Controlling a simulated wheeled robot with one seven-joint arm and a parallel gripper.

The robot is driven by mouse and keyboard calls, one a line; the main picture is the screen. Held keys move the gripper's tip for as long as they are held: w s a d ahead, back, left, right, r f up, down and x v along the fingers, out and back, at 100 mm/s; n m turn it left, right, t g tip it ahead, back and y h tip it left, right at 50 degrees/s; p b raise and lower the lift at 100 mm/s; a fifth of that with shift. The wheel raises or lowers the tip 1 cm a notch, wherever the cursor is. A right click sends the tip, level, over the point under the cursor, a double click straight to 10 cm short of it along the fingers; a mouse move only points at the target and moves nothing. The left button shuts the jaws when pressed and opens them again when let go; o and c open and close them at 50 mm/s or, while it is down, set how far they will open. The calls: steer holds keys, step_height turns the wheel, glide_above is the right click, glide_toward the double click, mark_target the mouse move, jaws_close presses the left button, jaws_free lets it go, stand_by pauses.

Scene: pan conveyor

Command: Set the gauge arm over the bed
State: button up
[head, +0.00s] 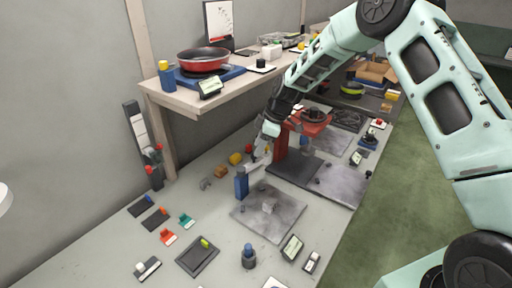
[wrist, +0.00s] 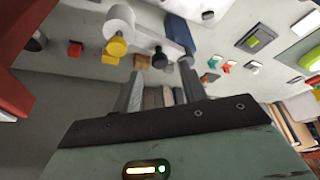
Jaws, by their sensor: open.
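The gauge arm looks to be a pale bar (wrist: 147,38) on a blue post, with a white cylinder at its far end and yellow and dark knobs below. The blue post (head: 241,183) stands at the left corner of a grey metal plate, which appears to be the bed (head: 252,217); the post also shows in the wrist view (wrist: 181,33). The bar swings away from the middle of the plate, partly hidden by my gripper in the head view. My gripper (wrist: 162,84) is open and empty, its fingers close below the dark knob. Contact cannot be told.
A red press-like stand (head: 281,143) is just behind the gripper, beside more grey plates (head: 343,183). A raised shelf (head: 187,97) holds a red pan (head: 203,56) on a blue base. Small coloured switches (head: 167,237) and a black pad (head: 198,256) lie in front. Bare bench lies between them.

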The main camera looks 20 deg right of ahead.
mark_target(252, 163)
steer(key=shift+p+x, duration=0.3)
steer(key=shift+x, duration=1.3)
jaws_close()
